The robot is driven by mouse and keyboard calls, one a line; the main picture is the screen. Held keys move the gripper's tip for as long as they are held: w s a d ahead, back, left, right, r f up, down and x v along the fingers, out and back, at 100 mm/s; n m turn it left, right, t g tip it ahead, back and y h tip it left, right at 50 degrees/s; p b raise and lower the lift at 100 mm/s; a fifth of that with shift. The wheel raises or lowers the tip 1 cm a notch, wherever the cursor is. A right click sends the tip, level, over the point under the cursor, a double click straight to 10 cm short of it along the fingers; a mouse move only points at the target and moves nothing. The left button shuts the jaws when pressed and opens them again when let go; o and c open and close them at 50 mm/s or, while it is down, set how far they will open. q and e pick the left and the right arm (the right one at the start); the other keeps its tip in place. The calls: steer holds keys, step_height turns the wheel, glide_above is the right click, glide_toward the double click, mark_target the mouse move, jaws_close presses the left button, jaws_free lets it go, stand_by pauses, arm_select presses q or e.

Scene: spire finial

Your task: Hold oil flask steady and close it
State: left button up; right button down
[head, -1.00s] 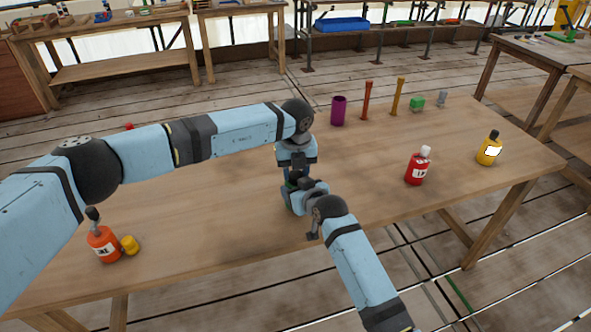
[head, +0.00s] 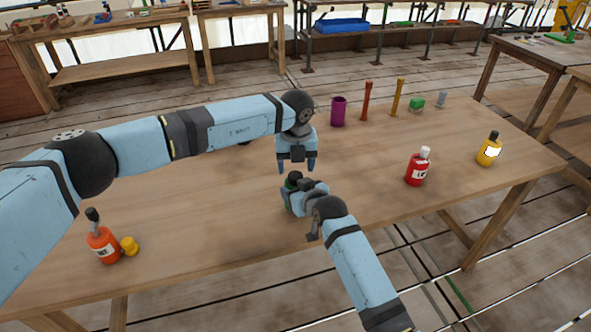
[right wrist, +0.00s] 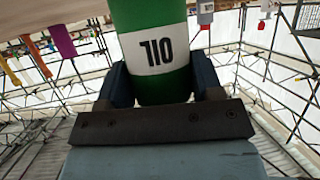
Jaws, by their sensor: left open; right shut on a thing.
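The oil flask is green with a white band, and its lettering appears upside down in the right wrist view (right wrist: 155,50). In the head view little of the flask (head: 288,186) shows, with a dark top (head: 294,175) that looks like a cap; how it is seated is too small to tell. My right gripper (right wrist: 160,85) is shut around the flask's body, and in the head view it (head: 291,194) hides most of the flask. My left gripper (head: 296,168) is open and empty, pointing down just above the flask's top.
An orange bottle (head: 104,246) and yellow cap (head: 130,246) stand at the table's (head: 190,235) left. A red bottle (head: 417,170) and yellow bottle (head: 489,150) stand right. A purple cup (head: 338,112), tall orange post (head: 367,101), yellow post (head: 398,98) and green block (head: 417,105) line the back.

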arm_select(q)
step_height(320, 180, up, 2)
steer(key=shift+s+r, duration=0.1)
steer(key=shift+r, duration=0.05)
steer(key=shift+c, duration=0.4)
steer(key=shift+d, duration=0.1)
steer(key=shift+c, duration=1)
steer(key=shift+s+d+r, duration=0.25)
steer(key=shift+d, duration=0.25)
steer(key=shift+s+d+r, duration=0.2)
steer(key=shift+d, duration=0.25)
steer(key=shift+w+a+r+n, duration=0.2)
steer(key=shift+a+r+n, duration=0.2)
steer(key=shift+a+n, duration=0.15)
steer(key=shift+w+a+r+n, duration=0.2)
steer(key=shift+a+r+n, duration=0.25)
steer(key=shift+n, duration=0.1)
